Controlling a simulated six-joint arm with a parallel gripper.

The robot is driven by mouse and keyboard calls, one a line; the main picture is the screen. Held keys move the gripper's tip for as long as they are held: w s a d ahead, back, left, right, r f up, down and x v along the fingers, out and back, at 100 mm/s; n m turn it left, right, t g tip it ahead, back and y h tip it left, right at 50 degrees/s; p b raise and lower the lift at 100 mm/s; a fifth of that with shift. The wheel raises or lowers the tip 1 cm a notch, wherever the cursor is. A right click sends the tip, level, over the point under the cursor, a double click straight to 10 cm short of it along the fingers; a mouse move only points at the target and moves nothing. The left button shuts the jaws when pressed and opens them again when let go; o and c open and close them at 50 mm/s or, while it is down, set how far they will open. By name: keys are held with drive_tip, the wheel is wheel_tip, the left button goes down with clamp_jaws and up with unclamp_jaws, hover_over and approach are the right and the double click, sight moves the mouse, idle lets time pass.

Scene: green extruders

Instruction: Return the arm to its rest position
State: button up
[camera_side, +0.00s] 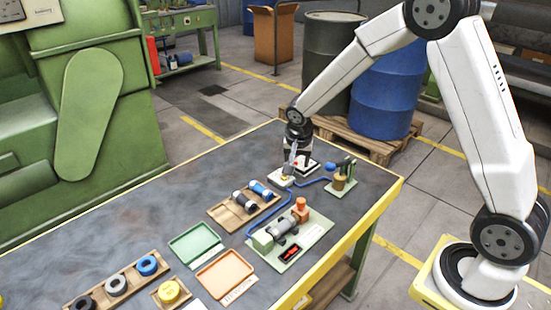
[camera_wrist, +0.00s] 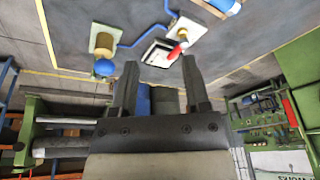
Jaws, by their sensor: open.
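My gripper (camera_side: 298,152) is at the far end of the workbench (camera_side: 130,215), low over the bench top, with my arm reaching in from the right. In the wrist view my gripper (camera_wrist: 160,72) shows two dark fingers spread apart with nothing between them. The plate also shows beyond the fingertips in the wrist view (camera_wrist: 197,30), beside a black-and-white box (camera_wrist: 157,52). I cannot tell whether the fingers touch anything.
A green stand with a brass cylinder (camera_side: 340,184) is right of my gripper. A wooden tray of cylinders (camera_side: 226,219), a pale green machine base (camera_side: 312,238), and green (camera_side: 195,243) and orange (camera_side: 225,274) trays lie nearer. Drums (camera_side: 388,95) stand behind the bench.

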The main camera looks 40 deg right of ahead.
drive_tip(key=s+a+r+n+y, duration=0.1)
drive_tip(key=s+a+n, duration=0.2)
drive_tip(key=s, duration=0.6)
drive_tip(key=s+a+r+n+y, duration=0.1)
drive_tip(key=s+a+n, duration=0.3)
drive_tip(key=s+n, duration=0.3)
drive_tip(key=shift+s+r+n, duration=0.4)
drive_tip(key=shift+s, duration=0.75)
